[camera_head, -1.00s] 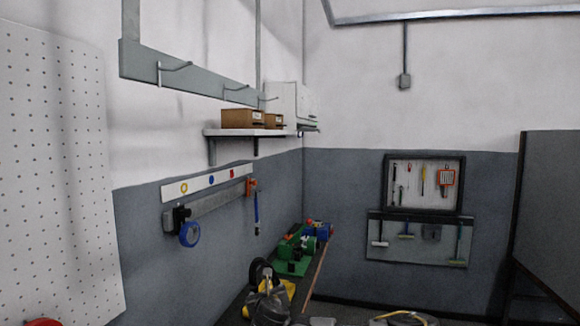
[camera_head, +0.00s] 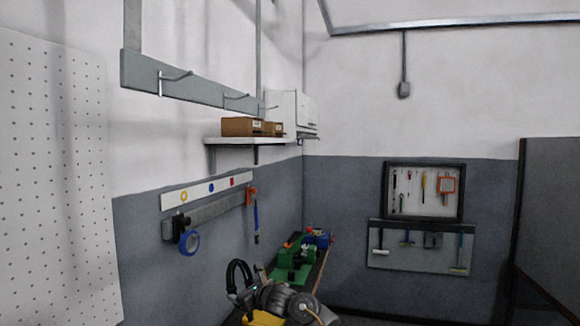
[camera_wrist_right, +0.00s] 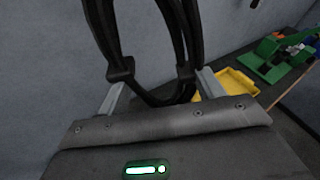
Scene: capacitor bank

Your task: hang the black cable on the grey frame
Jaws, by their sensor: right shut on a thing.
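The black cable (camera_head: 238,272) is a coil of several loops and shows at the bottom centre of the head view. In the right wrist view the cable (camera_wrist_right: 173,35) hangs between the two fingers and runs up out of the picture. My right gripper (camera_wrist_right: 152,84) is shut on it. In the head view the right gripper (camera_head: 248,292) is low, over the bench end. The grey frame (camera_head: 140,72) is on the wall at upper left, with several prongs (camera_head: 177,76) sticking out. The gripper and cable are well below the frame. My left gripper is not in view.
A shelf (camera_head: 226,140) with cardboard boxes (camera_head: 243,126) is below the frame's far end. A tool rail (camera_head: 209,215) with blue tape is on the wall below. Green tooling (camera_head: 293,262) and a yellow bin (camera_wrist_right: 236,83) are on the bench.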

